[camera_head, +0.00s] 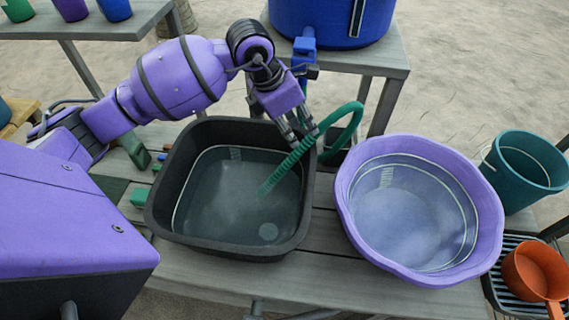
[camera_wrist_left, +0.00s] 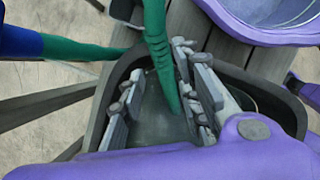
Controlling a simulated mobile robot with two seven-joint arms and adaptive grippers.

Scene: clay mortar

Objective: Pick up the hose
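The green hose (camera_head: 342,118) arches up behind the black basin (camera_head: 160,208), and its ribbed end slants down into the basin. My left gripper (camera_head: 299,138) is over the basin's back right part, at the hose. In the left wrist view, the hose (camera_wrist_left: 157,45) runs between the spread fingers of my left gripper (camera_wrist_left: 155,108). It lies close to the right-hand finger, with a gap to the left-hand one. The gripper is open; I cannot tell whether the finger touches the hose. My right gripper is not in view.
A purple tub (camera_head: 347,210) of water stands right of the basin on the grey bench. A teal bucket (camera_head: 525,170) and an orange scoop (camera_head: 530,272) are at the far right. A blue barrel (camera_head: 320,22) with a blue tap (camera_head: 304,46) stands behind.

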